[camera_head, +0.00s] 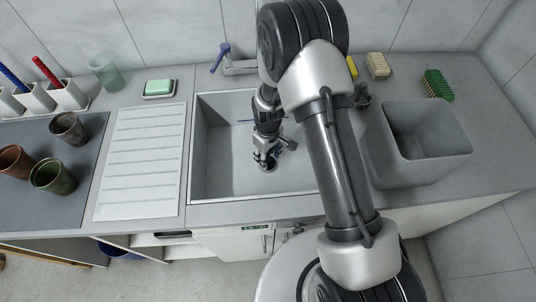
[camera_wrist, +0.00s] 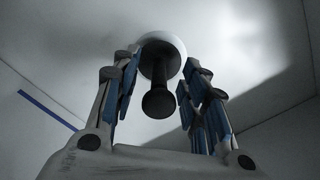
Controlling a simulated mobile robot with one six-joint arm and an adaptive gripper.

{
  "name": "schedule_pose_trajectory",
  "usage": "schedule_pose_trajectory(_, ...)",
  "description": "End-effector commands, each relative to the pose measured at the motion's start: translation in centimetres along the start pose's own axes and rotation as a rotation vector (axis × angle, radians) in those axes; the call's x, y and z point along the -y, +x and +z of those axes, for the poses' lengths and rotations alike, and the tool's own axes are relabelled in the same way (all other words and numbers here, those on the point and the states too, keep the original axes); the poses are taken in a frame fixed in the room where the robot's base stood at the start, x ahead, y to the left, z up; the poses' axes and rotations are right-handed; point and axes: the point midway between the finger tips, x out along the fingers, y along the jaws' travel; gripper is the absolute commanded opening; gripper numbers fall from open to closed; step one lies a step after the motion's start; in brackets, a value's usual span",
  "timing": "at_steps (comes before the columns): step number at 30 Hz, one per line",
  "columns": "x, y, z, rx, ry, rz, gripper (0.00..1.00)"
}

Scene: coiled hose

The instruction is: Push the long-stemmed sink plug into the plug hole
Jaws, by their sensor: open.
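The sink plug (camera_wrist: 159,102) shows in the wrist view as a dark stem with a round knob at its near end. Its far end is a dark disc inside a pale round ring (camera_wrist: 176,42) on the sink floor. Whether the disc is seated in the plug hole or only over it I cannot tell. My gripper (camera_wrist: 157,78) is open, one blue-padded finger on each side of the stem, with gaps showing. In the head view my gripper (camera_head: 265,158) points down inside the sink basin (camera_head: 222,165), low over a dark round spot. The plug is not clear there.
A tap with a blue lever (camera_head: 219,60) stands behind the basin. A ribbed drainboard (camera_head: 140,160) lies left, a grey bin (camera_head: 400,150) right. Cups (camera_head: 53,176) stand far left. A blue strip (camera_wrist: 47,110) shows in the wrist view.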

Motion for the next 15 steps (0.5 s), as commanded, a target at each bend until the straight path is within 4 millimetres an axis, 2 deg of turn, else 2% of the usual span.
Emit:
schedule_pose_trajectory(10,-0.1,-0.4,-0.1,-0.003,0.000,0.001,0.42)
schedule_pose_trajectory(15,-0.1,-2.7,-0.2,-0.006,0.000,0.003,0.42)
